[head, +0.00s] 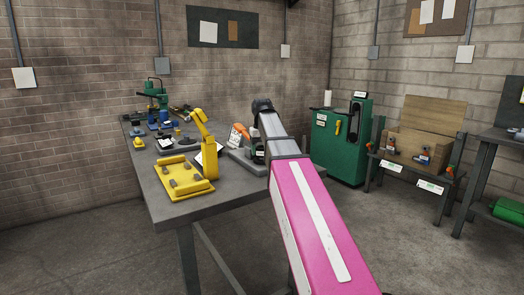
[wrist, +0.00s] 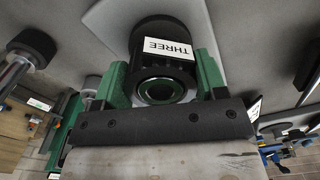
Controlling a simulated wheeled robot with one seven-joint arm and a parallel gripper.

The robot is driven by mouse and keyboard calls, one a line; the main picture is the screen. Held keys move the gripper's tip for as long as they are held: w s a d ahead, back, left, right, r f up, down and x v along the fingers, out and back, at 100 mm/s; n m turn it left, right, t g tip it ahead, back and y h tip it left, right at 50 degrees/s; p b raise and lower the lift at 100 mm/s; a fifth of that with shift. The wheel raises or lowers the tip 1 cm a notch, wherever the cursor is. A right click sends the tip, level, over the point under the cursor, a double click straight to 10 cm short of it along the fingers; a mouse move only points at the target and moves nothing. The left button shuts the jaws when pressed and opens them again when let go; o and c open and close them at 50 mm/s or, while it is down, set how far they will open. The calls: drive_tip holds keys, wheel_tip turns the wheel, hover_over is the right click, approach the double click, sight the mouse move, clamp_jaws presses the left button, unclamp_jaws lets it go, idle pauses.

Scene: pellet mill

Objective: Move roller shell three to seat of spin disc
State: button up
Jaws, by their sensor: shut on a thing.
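Roller shell three (wrist: 176,70) is a dark ribbed cylinder with a white label reading THREE and a round bore facing the wrist camera. My gripper (wrist: 160,80) is shut on it, with one green finger on each side. A pale grey plate (wrist: 108,24) lies behind the shell in the wrist view. I cannot tell which part is the spin disc or its seat.
The grey table (head: 172,215) carries a yellow fixture (head: 186,180) with an upright arm at its near end and several small tools at its far left. A green cabinet (head: 335,150) stands beyond.

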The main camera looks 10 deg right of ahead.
drive_tip(key=shift+f, duration=0.2)
drive_tip(key=shift+f, duration=0.45)
drive_tip(key=shift+f, duration=0.1)
idle(0.3)
drive_tip(key=o, duration=1.5)
drive_tip(key=shift+o, duration=0.2)
wheel_tip(320, 180, up, 9)
idle(0.8)
